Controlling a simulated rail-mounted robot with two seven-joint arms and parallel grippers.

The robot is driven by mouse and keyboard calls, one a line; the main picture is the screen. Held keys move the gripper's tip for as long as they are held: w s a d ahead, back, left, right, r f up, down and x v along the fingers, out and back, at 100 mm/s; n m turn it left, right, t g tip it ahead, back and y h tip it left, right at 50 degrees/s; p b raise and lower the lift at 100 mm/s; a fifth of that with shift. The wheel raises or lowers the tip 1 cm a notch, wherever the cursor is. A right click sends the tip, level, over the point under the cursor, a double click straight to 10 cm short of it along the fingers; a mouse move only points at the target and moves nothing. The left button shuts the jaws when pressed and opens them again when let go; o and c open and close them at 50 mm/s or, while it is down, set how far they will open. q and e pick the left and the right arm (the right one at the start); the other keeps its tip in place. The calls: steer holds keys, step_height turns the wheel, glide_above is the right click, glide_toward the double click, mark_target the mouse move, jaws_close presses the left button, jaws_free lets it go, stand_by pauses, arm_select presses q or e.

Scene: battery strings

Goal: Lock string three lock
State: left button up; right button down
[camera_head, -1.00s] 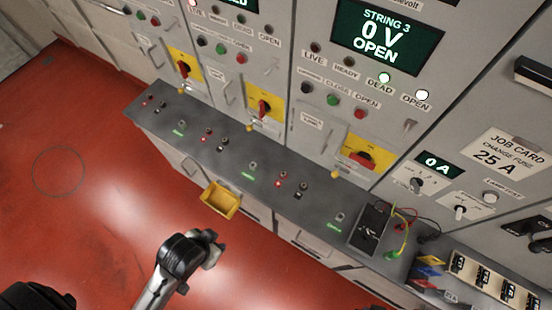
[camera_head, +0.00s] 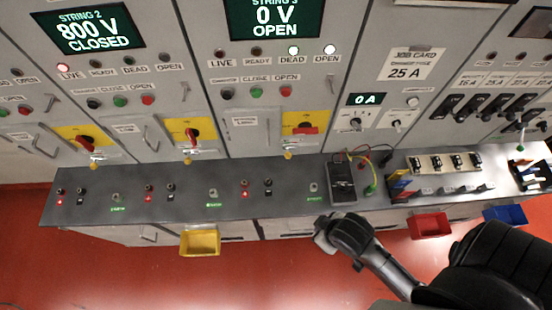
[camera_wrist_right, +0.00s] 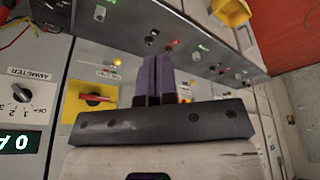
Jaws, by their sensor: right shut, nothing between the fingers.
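The string 3 panel shows "0 V OPEN" on its display (camera_head: 275,18). Its DEAD lamp (camera_head: 293,50) and OPEN lamp (camera_head: 330,50) are lit. The string 3 switch (camera_head: 305,128) has a red handle lying level on a yellow plate. A small yellow lock (camera_head: 288,154) sits just below that plate. In the right wrist view the switch (camera_wrist_right: 92,98) is left of the fingers, and a yellow lock (camera_wrist_right: 145,61) shows by their tips. My right gripper (camera_head: 326,232) is shut and empty, in front of the bench; its fingers (camera_wrist_right: 157,75) are together. My left gripper is out of view.
A grey bench ledge (camera_head: 130,200) with lamps and buttons runs below the panels. A black meter (camera_head: 342,185) with leads stands on it. Yellow (camera_head: 200,243), red (camera_head: 429,226) and blue (camera_head: 505,215) bins hang along its front. The red floor in front is open.

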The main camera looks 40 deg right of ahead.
mark_target(288, 153)
steer(key=w+d+f+m+g+h+b, duration=0.1)
steer(key=w+f+m+h+b, duration=0.2)
steer(key=w+f+b, duration=0.7)
steer(key=w+f+m+h+b, duration=0.2)
steer(key=w+f+b, duration=0.35)
steer(key=w, duration=0.85)
steer(key=w+d+m+h+b, duration=0.1)
steer(key=w+m+h+b, duration=0.2)
steer(key=w, duration=0.6)
steer(key=shift+d+r+g, duration=0.3)
steer(key=shift+r, duration=0.15)
steer(key=shift+d+f, duration=0.1)
steer(key=x, duration=0.9)
steer(key=shift+w+d+f+b, duration=0.1)
steer(key=shift+b, duration=0.2)
steer(key=d, duration=0.1)
steer(key=s+d+p, duration=0.1)
steer(key=shift+d, duration=0.35)
steer(key=shift+s+d, duration=0.3)
steer(key=shift+d, duration=0.25)
